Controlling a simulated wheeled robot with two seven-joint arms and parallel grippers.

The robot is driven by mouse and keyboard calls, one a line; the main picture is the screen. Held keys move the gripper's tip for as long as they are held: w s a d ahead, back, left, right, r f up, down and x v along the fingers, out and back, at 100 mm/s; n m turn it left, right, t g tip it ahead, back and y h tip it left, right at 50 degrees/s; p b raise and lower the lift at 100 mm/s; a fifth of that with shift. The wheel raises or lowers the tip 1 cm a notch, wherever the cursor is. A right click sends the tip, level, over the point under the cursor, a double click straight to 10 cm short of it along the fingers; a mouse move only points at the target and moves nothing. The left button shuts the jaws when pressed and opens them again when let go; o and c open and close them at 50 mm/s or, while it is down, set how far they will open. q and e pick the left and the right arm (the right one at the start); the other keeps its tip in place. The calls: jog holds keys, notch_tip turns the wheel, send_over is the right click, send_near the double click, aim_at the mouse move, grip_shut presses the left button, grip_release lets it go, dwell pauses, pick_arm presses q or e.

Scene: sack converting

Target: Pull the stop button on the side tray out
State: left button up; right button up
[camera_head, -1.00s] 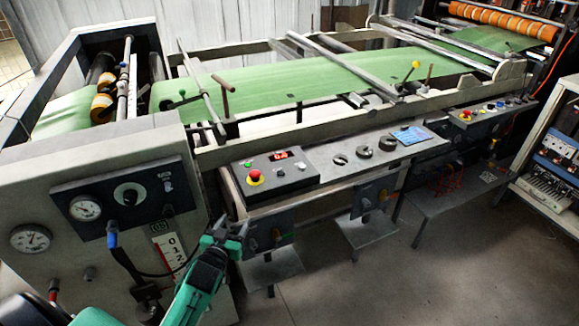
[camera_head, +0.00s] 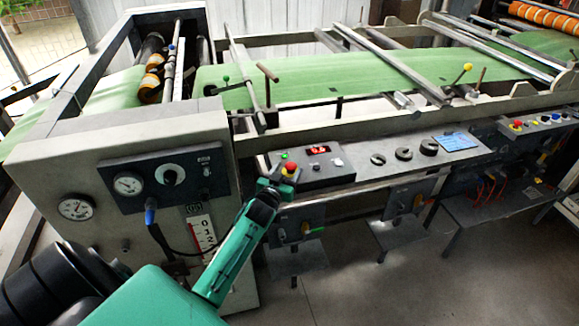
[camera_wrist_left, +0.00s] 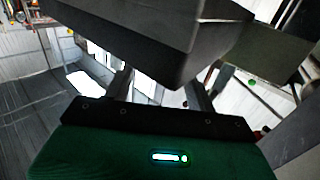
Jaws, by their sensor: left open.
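The stop button (camera_head: 290,168) is a red mushroom head with yellow under it, at the left end of the side tray (camera_head: 325,170), a dark control box on the machine's front rail. My left gripper (camera_head: 277,180) is open at the tray's front left corner, just in front of and below the button in the head view. Its jaws partly cover the button's lower part; I cannot tell whether they touch it. In the left wrist view the two fingers (camera_wrist_left: 158,88) stand apart below a large dark box, and the button is not visible there. My right gripper is not in view.
A gauge panel (camera_head: 165,180) with a blue-handled lever (camera_head: 150,212) is left of my arm. Dark knobs (camera_head: 403,154) lie farther right. Open floor shows at lower right.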

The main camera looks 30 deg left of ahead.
pick_arm(q)
jog(key=shift+w+a, duration=0.15)
jog(key=shift+w, duration=0.8)
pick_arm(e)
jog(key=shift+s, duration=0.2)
pick_arm(q)
jog(key=shift+c, duration=0.8)
grip_shut()
jog(key=shift+r+p, duration=0.45)
jog(key=shift+p, duration=0.1)
jog(key=shift+r, duration=0.1)
jog(key=shift+o, duration=0.3)
grip_release()
jog(key=shift+o, duration=0.5)
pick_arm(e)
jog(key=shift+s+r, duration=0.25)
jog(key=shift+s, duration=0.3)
